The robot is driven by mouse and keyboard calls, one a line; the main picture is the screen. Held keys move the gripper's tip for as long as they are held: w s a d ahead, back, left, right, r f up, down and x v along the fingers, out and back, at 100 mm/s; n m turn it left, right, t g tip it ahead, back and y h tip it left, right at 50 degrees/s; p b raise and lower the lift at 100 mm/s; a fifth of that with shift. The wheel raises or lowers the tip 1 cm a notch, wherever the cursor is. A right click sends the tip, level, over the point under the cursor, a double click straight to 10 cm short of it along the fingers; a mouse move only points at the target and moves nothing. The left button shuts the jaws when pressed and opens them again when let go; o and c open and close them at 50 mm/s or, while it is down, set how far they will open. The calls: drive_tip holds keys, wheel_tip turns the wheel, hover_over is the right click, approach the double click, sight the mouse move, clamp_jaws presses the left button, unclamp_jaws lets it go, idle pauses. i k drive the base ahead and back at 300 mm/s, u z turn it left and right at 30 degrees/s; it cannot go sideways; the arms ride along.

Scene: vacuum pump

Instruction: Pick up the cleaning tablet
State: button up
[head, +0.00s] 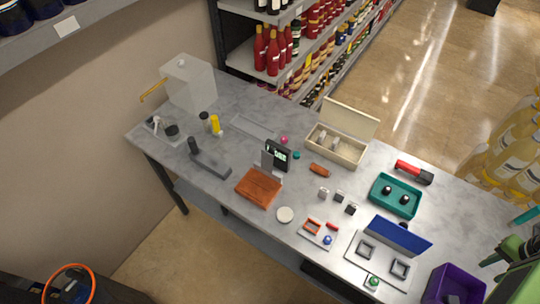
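A small round white disc (285,214), which looks like the cleaning tablet, lies flat near the front edge of the grey marble table (225,95). It is in front of a brown wooden block and left of a small tray with red pieces. Nothing covers it. What looks like my gripper (492,262), dark with green arm parts behind it, is at the lower right edge of the head view, far to the right of the disc. It is partly cut off, and its finger opening cannot be made out.
The wooden block (259,188) and a dark display stand (277,155) are behind the disc. The red-piece tray (318,234), blue-lidded case (399,235), teal tray (395,196) and purple bin (456,284) stand between disc and gripper. Small metal blocks (339,196) stand mid-table.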

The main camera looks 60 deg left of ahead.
sight(296, 154)
drive_tip(key=u, duration=0.75)
drive_tip(key=k, duration=0.15)
drive_tip(key=u, duration=2.15)
drive_tip(key=i, duration=1)
drive_tip(key=u, duration=0.3)
